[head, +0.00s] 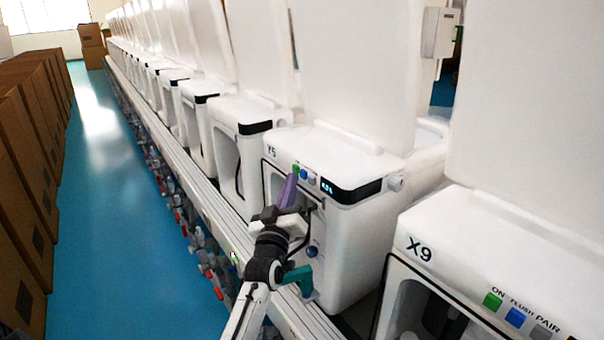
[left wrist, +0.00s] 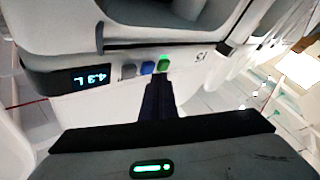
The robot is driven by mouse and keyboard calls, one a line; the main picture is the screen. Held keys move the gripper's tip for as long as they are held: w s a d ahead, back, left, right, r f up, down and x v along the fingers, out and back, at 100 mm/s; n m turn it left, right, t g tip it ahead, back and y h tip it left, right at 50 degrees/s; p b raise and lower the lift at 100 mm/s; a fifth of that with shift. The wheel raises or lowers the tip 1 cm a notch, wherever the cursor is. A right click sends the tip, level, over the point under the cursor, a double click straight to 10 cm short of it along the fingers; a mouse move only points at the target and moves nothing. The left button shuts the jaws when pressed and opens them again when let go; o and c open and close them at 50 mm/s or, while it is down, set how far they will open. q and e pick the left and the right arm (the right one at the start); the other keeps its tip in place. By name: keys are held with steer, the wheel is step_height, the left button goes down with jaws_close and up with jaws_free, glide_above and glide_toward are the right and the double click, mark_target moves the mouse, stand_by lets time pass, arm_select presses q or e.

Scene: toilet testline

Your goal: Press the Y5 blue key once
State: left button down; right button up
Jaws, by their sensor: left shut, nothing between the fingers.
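The white toilet unit labelled Y5 (head: 340,225) stands in the middle of the head view. Its front edge carries a green key, the blue key (head: 304,174) and a grey key beside a lit display. In the left wrist view the blue key (left wrist: 147,68) sits between the grey key (left wrist: 129,71) and the green key (left wrist: 163,64). My left gripper (head: 292,177) is shut and empty, with its fingertips right by the keys. In the left wrist view its fingertips (left wrist: 158,78) are just below the green and blue keys; I cannot tell whether they touch. My right gripper is not in view.
Unit X9 (head: 480,260) stands at the right with its own keys. More white units line the rail toward the back left. Cardboard boxes (head: 25,180) stand along the left, with clear blue floor (head: 105,230) between them and the line.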

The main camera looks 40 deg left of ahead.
arm_select(q)
steer(key=shift+s, duration=0.3)
steer(key=s, duration=0.1)
steer(key=s+a+p, duration=0.1)
steer(key=s, duration=0.1)
steer(key=s+p, duration=0.1)
steer(key=shift+s+a, duration=0.25)
steer(key=shift+s, duration=0.1)
stand_by(0.8)
